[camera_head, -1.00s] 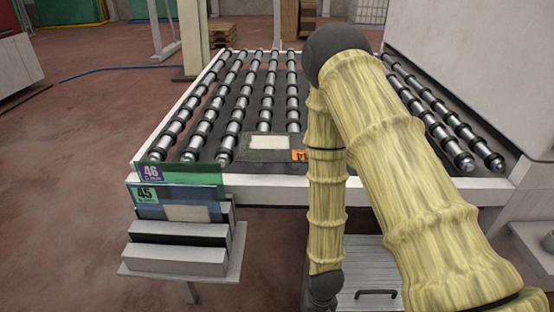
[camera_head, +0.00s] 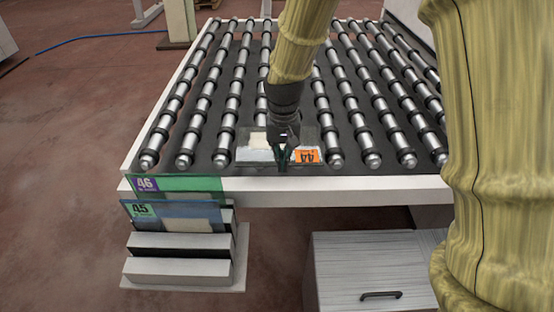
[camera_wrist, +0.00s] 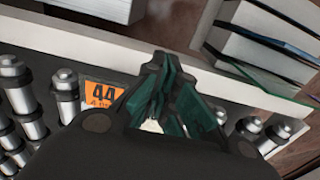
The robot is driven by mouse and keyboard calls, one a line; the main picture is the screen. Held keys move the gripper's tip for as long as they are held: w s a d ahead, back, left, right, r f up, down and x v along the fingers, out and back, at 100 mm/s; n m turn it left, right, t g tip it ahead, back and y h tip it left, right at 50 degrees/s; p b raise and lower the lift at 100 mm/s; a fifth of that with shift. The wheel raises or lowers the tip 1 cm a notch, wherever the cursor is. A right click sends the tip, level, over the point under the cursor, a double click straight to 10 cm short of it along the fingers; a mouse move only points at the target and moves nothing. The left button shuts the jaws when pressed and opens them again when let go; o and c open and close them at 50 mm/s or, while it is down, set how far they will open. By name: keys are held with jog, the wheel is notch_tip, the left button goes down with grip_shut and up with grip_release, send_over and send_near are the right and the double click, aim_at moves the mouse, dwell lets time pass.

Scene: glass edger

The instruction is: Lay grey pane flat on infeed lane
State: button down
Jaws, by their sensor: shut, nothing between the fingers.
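The grey pane (camera_head: 257,142) lies flat across the rollers at the front end of the lane (camera_head: 330,192). It has a pale patch on the left and an orange label marked 44 on the right, which also shows in the wrist view (camera_wrist: 103,95). My gripper (camera_head: 284,162) points down over the middle of the pane, between patch and label. Its fingers are shut with nothing between them. The gripper hides the pane's middle, and I cannot tell whether the fingertips touch it.
A stepped rack (camera_head: 180,268) stands at the front left of the lane. It holds a green pane marked 46 (camera_head: 190,184) and a blue pane marked 45 (camera_head: 185,210). A grey cabinet (camera_head: 370,262) stands below the lane. The rollers behind the grey pane are clear.

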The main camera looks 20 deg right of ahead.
jog(key=shift+w+d+f+p, duration=0.15)
jog(key=shift+w+f+p, duration=0.65)
jog(key=shift+f, duration=0.7)
jog(key=shift+w+d+f+p, duration=0.15)
jog(key=shift+w+f+p, duration=0.65)
jog(key=shift+f, duration=0.7)
jog(key=shift+w+d+f+p, duration=0.15)
jog(key=shift+w+f+p, duration=0.45)
jog(key=shift+f+p, duration=0.65)
jog(key=shift+f+b, duration=0.25)
jog(key=shift+b, duration=0.05)
